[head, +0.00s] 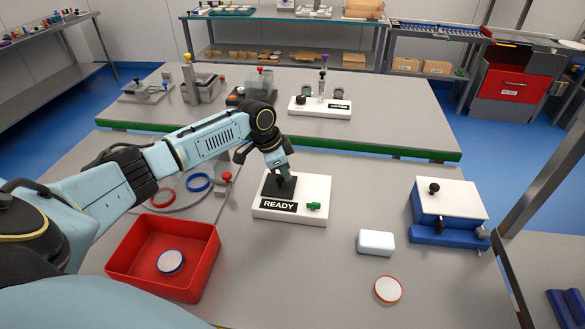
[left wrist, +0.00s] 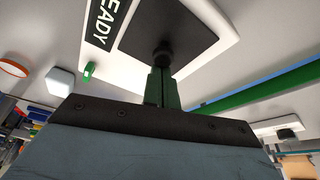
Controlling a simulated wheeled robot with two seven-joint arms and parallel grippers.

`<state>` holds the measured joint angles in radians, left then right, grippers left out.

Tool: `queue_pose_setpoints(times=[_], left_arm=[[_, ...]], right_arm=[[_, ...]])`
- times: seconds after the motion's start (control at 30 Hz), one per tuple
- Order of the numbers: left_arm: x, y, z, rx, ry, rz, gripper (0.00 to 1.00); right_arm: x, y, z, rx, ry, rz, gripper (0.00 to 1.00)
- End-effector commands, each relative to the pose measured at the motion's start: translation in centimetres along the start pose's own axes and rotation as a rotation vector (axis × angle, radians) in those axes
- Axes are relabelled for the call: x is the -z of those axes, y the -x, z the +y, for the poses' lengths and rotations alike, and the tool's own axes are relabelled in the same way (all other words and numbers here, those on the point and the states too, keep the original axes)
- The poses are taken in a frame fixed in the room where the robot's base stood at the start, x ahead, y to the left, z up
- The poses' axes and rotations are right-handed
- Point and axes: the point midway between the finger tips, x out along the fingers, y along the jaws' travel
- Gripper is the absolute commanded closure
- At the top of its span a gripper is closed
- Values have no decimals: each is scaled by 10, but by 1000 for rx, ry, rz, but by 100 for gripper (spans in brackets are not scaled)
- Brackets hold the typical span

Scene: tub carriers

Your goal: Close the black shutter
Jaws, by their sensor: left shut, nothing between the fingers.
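The black shutter (head: 270,188) is a flat dark plate on a white base (head: 317,187) in the middle of the near table. A black label reading READY (head: 278,206) and a green knob (head: 314,206) are at the base's front edge. My left gripper (head: 285,178) is over the right part of the plate, with its green fingers shut and empty. In the left wrist view the fingers (left wrist: 162,86) point at a small black knob (left wrist: 163,54) on the plate (left wrist: 190,32); I cannot tell whether they touch it. My right gripper is not in view.
A red tub (head: 125,258) with a white-and-blue disc is front left. Blue and red rings (head: 198,182) lie behind it. A white block (head: 376,243), an orange-rimmed disc (head: 388,289) and a blue-and-white box (head: 448,200) are to the right. Another bench stands behind.

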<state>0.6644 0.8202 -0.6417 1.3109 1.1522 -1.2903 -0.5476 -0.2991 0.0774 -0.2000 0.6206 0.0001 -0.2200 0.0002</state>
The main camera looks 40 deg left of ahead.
Motion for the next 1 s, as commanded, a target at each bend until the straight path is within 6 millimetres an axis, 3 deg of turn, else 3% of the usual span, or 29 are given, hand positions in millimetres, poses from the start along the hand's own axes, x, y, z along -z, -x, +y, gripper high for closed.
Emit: queue_pose_setpoints(times=[0.37,0.8,1.0], left_arm=[[-7,6,-3,6,6,-17,100],[0,96,-1,6,-1,-6,100],[1,124,0,4,0,-3,100]], right_arm=[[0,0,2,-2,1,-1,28],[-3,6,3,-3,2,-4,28],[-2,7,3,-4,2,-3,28]])
